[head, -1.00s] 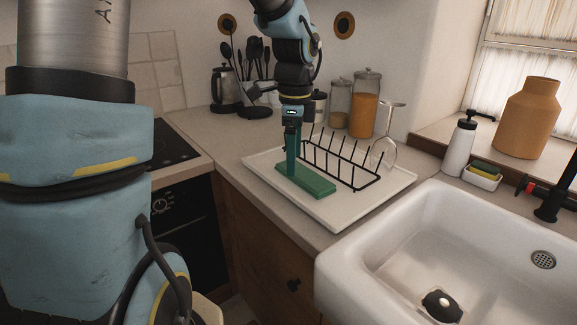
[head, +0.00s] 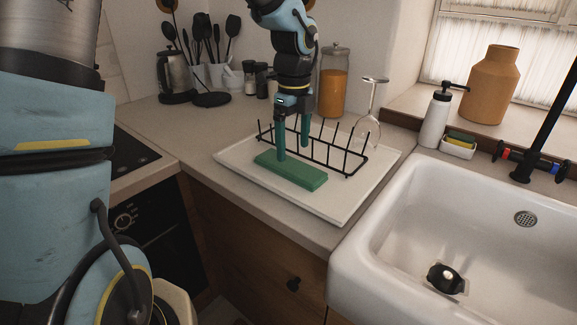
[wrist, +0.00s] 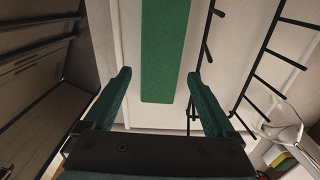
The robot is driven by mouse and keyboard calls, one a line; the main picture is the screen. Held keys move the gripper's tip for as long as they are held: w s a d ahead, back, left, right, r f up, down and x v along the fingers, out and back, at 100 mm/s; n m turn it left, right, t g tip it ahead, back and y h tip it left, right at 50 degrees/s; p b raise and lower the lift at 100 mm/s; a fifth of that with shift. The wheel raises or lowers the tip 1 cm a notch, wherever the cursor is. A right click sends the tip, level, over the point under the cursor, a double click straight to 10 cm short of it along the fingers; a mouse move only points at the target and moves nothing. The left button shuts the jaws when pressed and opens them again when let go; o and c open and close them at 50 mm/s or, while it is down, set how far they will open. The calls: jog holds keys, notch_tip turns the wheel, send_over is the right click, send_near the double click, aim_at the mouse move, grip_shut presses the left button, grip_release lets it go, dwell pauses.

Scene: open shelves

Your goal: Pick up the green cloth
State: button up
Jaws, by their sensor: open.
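The green cloth (head: 291,170) is a flat, folded rectangular block. It lies on the white tray (head: 333,209), along the front of the black dish rack (head: 330,160). In the wrist view the cloth (wrist: 165,50) extends from the top edge down to between the fingers. My gripper (head: 292,153) points down above the tray near the cloth, its green fingers apart. In the wrist view the gripper (wrist: 160,82) has one finger on each side of the cloth, with gaps on both sides. Whether the fingertips reach the cloth's height is unclear.
A wine glass (head: 371,112) hangs upside down at the rack's right end. The rack's wires (wrist: 252,80) are close to the right finger. A jar (head: 333,82) and utensils stand behind. The sink (head: 352,262) is to the right.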

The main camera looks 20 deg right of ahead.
aim_at(294, 166)
jog(key=shift+f+p, duration=0.8)
jog(key=shift+f, duration=1.95)
jog(key=shift+c, duration=0.3)
jog(key=c, duration=0.9)
